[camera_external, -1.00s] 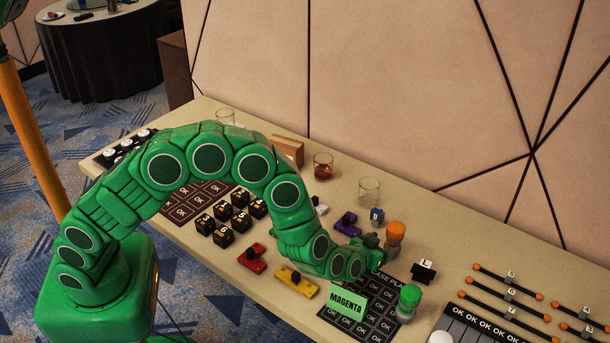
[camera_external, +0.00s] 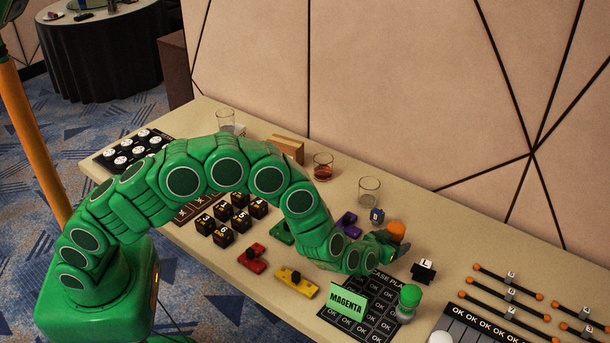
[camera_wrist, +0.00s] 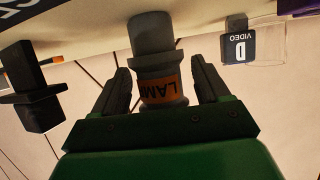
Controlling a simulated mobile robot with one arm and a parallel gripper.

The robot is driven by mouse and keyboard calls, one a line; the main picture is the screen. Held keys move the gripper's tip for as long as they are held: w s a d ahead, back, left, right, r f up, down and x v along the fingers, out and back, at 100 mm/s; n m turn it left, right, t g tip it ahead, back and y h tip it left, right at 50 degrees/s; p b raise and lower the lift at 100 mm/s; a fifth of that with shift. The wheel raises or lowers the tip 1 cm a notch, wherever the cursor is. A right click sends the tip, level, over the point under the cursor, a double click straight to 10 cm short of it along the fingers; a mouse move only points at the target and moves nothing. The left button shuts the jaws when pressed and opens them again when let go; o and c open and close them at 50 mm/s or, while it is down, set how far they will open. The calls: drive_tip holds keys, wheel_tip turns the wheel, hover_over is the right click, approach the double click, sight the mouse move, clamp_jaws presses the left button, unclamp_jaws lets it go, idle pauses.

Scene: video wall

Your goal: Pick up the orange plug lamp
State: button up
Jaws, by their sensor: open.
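The orange plug lamp (camera_external: 397,229) stands upright on the table in the external view, with its orange top showing and its lower part mostly hidden by my gripper. In the wrist view the lamp (camera_wrist: 160,90) appears as a grey cylinder with an orange band marked LAMP. My gripper (camera_wrist: 161,78) is open, with one finger on each side of the lamp. Small gaps seem to show between the fingers and the lamp. In the external view my gripper (camera_external: 384,244) is low beside the lamp.
A green plug lamp (camera_external: 408,302) stands nearer the front, by the MAGENTA card (camera_external: 347,301).

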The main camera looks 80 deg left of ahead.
drive_tip(key=c, duration=1.1)
drive_tip(key=shift+r, duration=0.2)
